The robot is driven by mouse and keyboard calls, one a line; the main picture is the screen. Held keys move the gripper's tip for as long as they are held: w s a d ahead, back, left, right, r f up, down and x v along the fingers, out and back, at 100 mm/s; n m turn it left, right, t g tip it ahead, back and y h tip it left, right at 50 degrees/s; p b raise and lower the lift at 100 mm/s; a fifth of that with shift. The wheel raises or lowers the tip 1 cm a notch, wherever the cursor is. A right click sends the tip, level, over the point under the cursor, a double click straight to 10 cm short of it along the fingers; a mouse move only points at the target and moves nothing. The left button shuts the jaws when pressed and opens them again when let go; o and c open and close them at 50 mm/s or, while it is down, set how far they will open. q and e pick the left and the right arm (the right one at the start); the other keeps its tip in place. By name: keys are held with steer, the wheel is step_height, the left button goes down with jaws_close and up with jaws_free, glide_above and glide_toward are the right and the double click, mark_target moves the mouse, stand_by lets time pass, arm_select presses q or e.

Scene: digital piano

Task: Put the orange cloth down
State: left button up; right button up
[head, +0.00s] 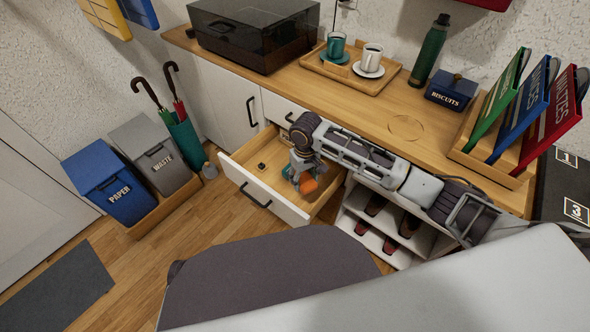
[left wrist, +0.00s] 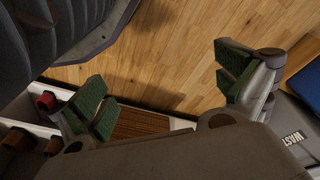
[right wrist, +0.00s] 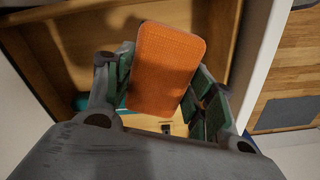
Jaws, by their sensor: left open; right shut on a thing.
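The orange cloth (head: 308,186) is inside the outline of the open drawer (head: 262,203) in the head view. My right gripper (head: 302,172) is shut on it, reaching down over the drawer. In the right wrist view the cloth (right wrist: 166,68) stands up flat and stiff between the green-padded fingers (right wrist: 163,92). I cannot tell whether its lower edge touches the drawer bottom. My left gripper (left wrist: 170,88) is open and empty above the wooden floor in its wrist view. It cannot be made out in the head view.
A small dark object (head: 262,166) lies in the drawer. The counter (head: 300,84) above holds a tray (head: 330,71) with two cups, a bottle (head: 428,52), a biscuit tin (head: 451,91) and a binder rack (head: 490,168). Open shelves (head: 350,213) with shoes stand right of the drawer; bins (head: 108,187) stand left.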

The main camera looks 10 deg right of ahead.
steer(key=shift+f, duration=0.1)
step_height(320, 180, down, 6)
steer(key=shift+r+b, duration=0.2)
steer(key=shift+b, duration=0.8)
arm_select(q)
steer(key=r, duration=0.2)
steer(key=shift+w+d+r, duration=0.35)
steer(key=shift+r, duration=0.05)
arm_select(e)
steer(key=shift+f, duration=0.25)
steer(key=shift+f, duration=0.1)
